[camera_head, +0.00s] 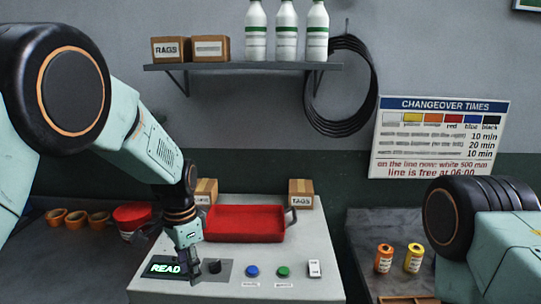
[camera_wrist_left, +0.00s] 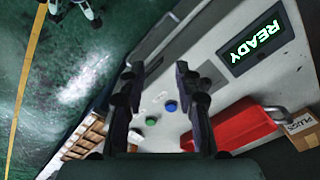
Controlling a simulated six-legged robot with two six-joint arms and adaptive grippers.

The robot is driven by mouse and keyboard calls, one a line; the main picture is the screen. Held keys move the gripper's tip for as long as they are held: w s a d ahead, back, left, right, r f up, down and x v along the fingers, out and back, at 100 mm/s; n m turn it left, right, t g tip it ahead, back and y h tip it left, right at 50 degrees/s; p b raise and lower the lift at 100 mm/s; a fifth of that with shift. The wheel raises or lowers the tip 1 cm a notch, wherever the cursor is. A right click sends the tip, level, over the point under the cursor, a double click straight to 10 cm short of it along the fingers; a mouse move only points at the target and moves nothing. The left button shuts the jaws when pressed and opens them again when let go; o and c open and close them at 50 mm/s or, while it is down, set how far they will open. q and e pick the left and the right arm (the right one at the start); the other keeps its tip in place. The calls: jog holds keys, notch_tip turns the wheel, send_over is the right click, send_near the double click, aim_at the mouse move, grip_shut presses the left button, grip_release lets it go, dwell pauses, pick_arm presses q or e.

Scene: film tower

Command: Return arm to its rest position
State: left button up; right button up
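My left arm reaches in from the left in the head view, its gripper (camera_head: 194,272) pointing down over the front of the light grey control console (camera_head: 240,288). The gripper is beside the black knob (camera_head: 214,267) and partly covers the lit READY display (camera_head: 162,267). In the left wrist view the two fingers (camera_wrist_left: 156,72) stand apart with nothing held between them; the console panel shows beyond. I cannot tell whether a finger touches the knob. Part of my right arm shows at the right edge of the head view; its gripper is out of view.
The console carries a red tray (camera_head: 245,224), a blue button (camera_head: 252,271), a green button (camera_head: 284,271) and a white switch (camera_head: 314,268). Small cartons stand behind. Orange rolls (camera_head: 76,218) lie left; two small cans (camera_head: 384,259) stand right. A shelf (camera_head: 245,67) holds bottles and boxes.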

pick_arm(q)
jog(key=s+a+f+n+t+b, duration=0.2)
jog(key=s+f+n+b, duration=0.15)
jog(key=f, duration=0.65)
jog(key=s+a+f+n+t+b, duration=0.1)
jog(key=s+f+n+t+b, duration=0.2)
jog(key=f, duration=0.7)
jog(key=s+a+f+n+g+b, duration=0.1)
jog(key=s+f+g+b, duration=0.1)
jog(key=s+f+b, duration=0.5)
jog(key=s+f+n+g+b, duration=0.2)
jog(key=s+f+b, duration=0.4)
jog(key=s+f, duration=0.9)
jog(key=s+g, duration=0.1)
jog(key=s, duration=0.8)
jog(key=shift+s+a+b, duration=0.2)
jog(key=shift+a+b, duration=0.2)
